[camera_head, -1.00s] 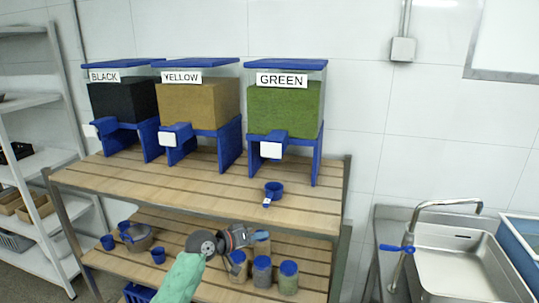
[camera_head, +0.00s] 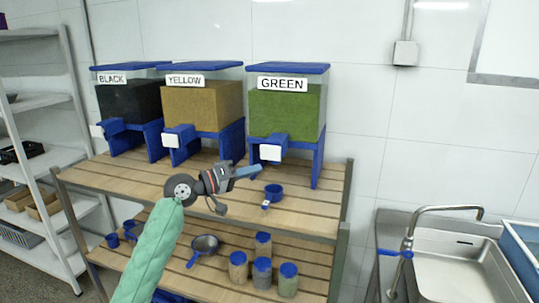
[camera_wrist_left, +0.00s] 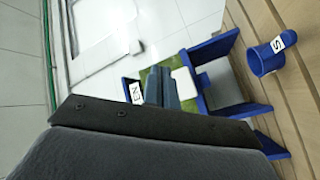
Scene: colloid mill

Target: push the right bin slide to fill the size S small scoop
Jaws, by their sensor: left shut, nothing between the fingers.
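The right bin, labelled GREEN (camera_head: 285,110), holds green material and stands on a blue stand on the upper shelf. Its slide with a white front plate (camera_head: 270,153) sticks out below the bin. A small blue scoop (camera_head: 273,191) sits on the shelf in front of this bin; its tag reads S in the left wrist view (camera_wrist_left: 265,58). My left gripper (camera_head: 258,170) is shut and empty, in front of and below the slide, left of the scoop, apart from both. In the left wrist view its fingers (camera_wrist_left: 161,88) point towards the green bin. My right gripper is not in view.
The BLACK (camera_head: 128,103) and YELLOW (camera_head: 202,106) bins stand to the left on the same shelf (camera_head: 310,213). The lower shelf holds several lidded jars (camera_head: 262,270) and a dark pan (camera_head: 204,245). A sink (camera_head: 465,265) is at the right.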

